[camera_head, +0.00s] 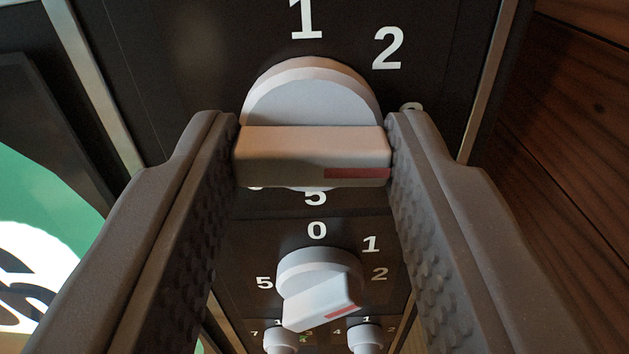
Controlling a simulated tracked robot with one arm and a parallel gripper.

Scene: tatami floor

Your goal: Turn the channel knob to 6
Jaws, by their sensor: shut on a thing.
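The upper knob (312,92), which I take to be the channel knob, is a pale round dial with a raised bar grip, on a dark panel (200,50). The digits 1 and 2 show above it and a 5 below it. More digits at its sides are mostly hidden by my gripper and the knob. The bar lies level, with its red mark at the right end. My gripper (314,158) is shut on this bar, one finger at each end.
A second, lower knob (318,285) has a red mark pointing to the lower right, among the digits 0, 1, 2 and 5. Two small knobs (281,340) (365,338) sit below it. A screen with green and white (40,200) is at left. Dark wood (570,110) is at right.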

